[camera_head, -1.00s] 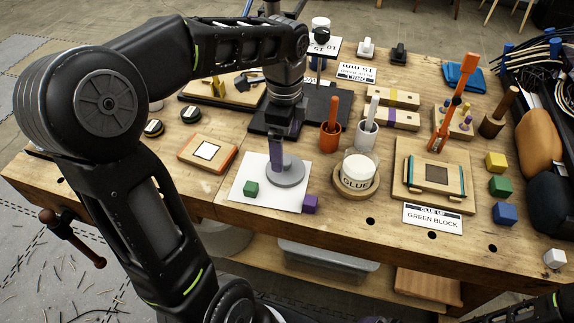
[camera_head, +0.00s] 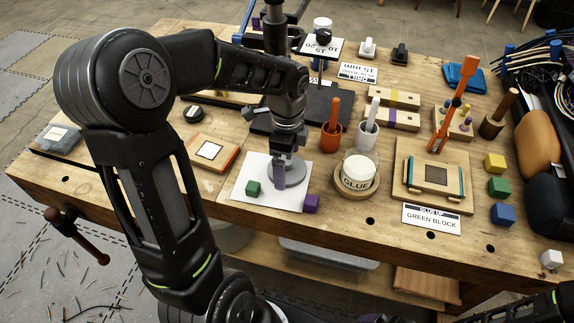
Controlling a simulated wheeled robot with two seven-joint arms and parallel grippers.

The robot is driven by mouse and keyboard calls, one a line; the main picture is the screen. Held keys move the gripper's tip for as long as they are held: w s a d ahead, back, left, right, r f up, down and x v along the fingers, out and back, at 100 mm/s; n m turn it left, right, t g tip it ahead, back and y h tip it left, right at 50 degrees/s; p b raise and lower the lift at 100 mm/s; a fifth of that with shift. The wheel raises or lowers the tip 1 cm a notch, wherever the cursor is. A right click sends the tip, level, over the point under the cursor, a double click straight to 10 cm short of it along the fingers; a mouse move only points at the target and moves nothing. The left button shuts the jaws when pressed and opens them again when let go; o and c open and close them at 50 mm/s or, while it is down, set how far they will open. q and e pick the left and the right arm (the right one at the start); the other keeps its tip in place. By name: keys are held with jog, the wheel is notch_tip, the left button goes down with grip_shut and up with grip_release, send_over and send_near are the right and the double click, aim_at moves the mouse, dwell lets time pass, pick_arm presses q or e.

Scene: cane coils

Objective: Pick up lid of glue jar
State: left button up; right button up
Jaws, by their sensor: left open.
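The glue jar (camera_head: 357,174), marked GLUE and holding white contents, stands on a round wooden base right of the white sheet. A flat grey disc (camera_head: 296,174) lies on the white sheet (camera_head: 248,173) and looks like the lid. My left gripper (camera_head: 284,174) points down at the disc, open, its fingers covering the disc's middle. I cannot tell whether they touch it. My right gripper is out of view.
An orange cup (camera_head: 331,138) with a brush stands behind. A wooden fixture (camera_head: 405,188) is right of the jar. A framed tile (camera_head: 209,151) lies left.

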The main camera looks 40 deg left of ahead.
aim_at(287, 161)
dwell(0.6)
pick_arm(q)
jog(key=c, duration=1.2)
notch_tip(287, 161, up, 9)
jog(key=shift+f+b, duration=0.1)
jog(key=shift+b, duration=0.5)
jog(key=shift+r, duration=0.6)
jog(key=shift+d, duration=0.1)
